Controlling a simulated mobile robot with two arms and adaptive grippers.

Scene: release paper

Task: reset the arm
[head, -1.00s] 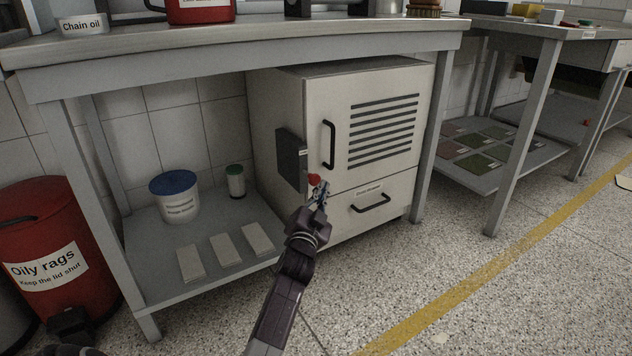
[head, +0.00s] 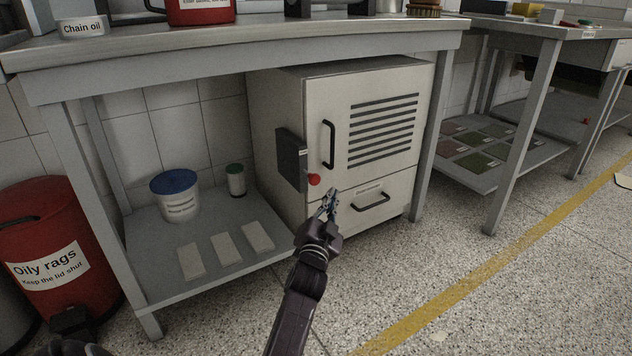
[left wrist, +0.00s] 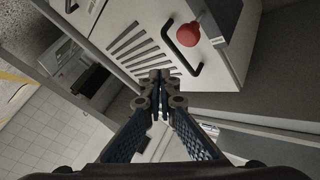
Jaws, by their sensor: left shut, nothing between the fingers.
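My left gripper (head: 330,200) reaches up in front of the white cabinet (head: 328,95), near the left end of its lower drawer. In the left wrist view its fingers (left wrist: 159,85) are together with nothing between them. A red knob (head: 314,180) sits low on the cabinet front by the dark grey box on its side; it also shows in the left wrist view (left wrist: 188,35), apart from the fingers. The door handle (head: 329,145) is above the gripper and the drawer handle (head: 370,202) is to its right.
The cabinet stands under a grey workbench (head: 250,45), whose lower shelf (head: 165,270) holds a blue-lidded tub (head: 176,205), a small jar (head: 236,180) and several pale blocks. A red oily-rags bin (head: 50,225) stands at left.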

